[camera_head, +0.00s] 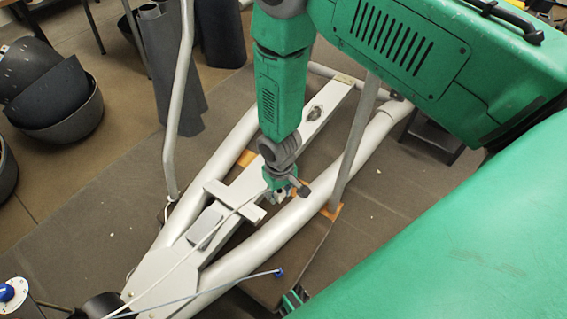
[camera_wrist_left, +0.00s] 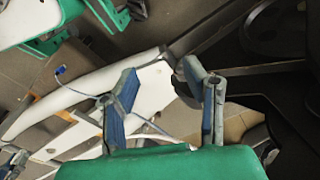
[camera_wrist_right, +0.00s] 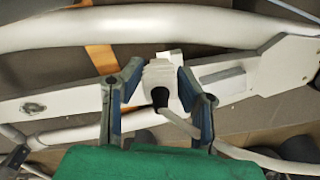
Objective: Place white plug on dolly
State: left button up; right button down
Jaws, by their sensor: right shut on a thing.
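The white plug (camera_wrist_right: 160,76), with a black collar and white cable, is held between the two fingers of my right gripper (camera_wrist_right: 158,88) in the right wrist view. In the head view this gripper (camera_head: 280,184) is over the middle of the elliptical's frame. The plug is mostly hidden there, with its white cable (camera_head: 190,255) running to the lower left. A dark brown surface (camera_head: 318,232) with orange wooden pieces lies under the frame; it may be the dolly, but I cannot tell surely. My left gripper (camera_wrist_left: 168,75) is open and empty in the left wrist view.
The elliptical's pale frame (camera_head: 235,192) has curved tubes on both sides and upright bars near my right arm. A blue-ended cable (camera_head: 278,272) lies across the frame's front. Black bowls (camera_head: 62,92) and dark rolled sheets (camera_head: 172,70) stand at the upper left.

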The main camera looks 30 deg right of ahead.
jog(key=s+f+b, duration=0.3)
jog(key=s+f, duration=0.1)
jog(key=f, duration=0.9)
jog(key=b, duration=0.3)
send_over(288, 261)
notch_tip(288, 261, down, 8)
notch_tip(288, 261, down, 6)
jog(key=shift+s+d+r+b, duration=0.1)
jog(key=shift+r+b, duration=0.15)
jog(key=shift+b, duration=0.85)
jog(key=shift+f+b, duration=0.85)
jog(key=shift+f, duration=1.1)
jog(key=shift+f, duration=0.2)
jog(key=c, duration=1.4)
grip_release()
jog(key=shift+c, duration=0.2)
jog(key=shift+r, duration=0.15)
